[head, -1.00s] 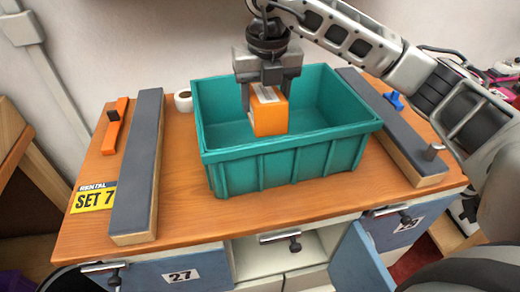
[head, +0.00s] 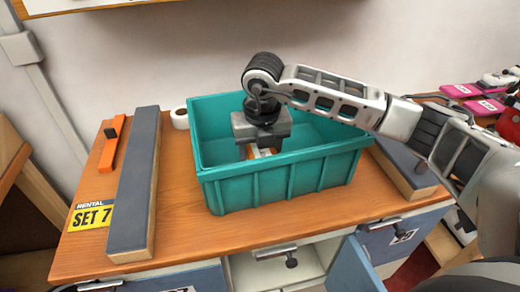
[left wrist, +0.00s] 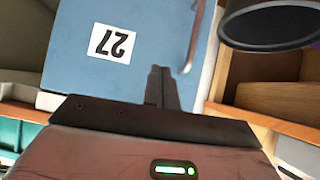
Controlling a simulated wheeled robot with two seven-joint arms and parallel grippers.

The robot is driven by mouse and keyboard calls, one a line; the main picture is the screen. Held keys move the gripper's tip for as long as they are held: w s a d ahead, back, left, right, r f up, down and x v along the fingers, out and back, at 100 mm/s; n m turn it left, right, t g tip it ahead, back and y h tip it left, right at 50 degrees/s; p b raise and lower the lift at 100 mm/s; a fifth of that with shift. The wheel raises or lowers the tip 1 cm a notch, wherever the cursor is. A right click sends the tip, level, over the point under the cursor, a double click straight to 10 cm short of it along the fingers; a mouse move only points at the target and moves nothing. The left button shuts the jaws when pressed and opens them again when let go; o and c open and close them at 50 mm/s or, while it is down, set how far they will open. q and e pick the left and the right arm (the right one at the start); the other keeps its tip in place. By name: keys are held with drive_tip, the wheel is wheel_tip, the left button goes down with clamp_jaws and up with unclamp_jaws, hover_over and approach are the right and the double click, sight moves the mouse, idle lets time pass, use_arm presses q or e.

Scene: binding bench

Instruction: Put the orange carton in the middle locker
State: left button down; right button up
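The orange carton (head: 263,153) with a white label is inside the teal crate on the bench; the crate's front wall hides most of it. My right gripper (head: 262,148) reaches down into the crate, its fingers on either side of the carton, and appears shut on it. The middle locker (head: 308,258) stands open below the bench top, its blue door (head: 360,268) swung out at the right. My left gripper (left wrist: 161,88) shows only in the left wrist view. Its fingers are together and empty, in front of the blue door marked 27 (left wrist: 85,55).
The teal crate (head: 285,178) fills the bench middle. Dark-topped rails (head: 135,185) and (head: 405,170) lie at its left and right. An orange tool (head: 112,150), a tape roll (head: 180,118) and a SET 7 sign (head: 91,216) sit at the left.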

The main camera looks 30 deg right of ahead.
drive_tip(key=o, duration=1.5)
drive_tip(key=shift+f, duration=0.15)
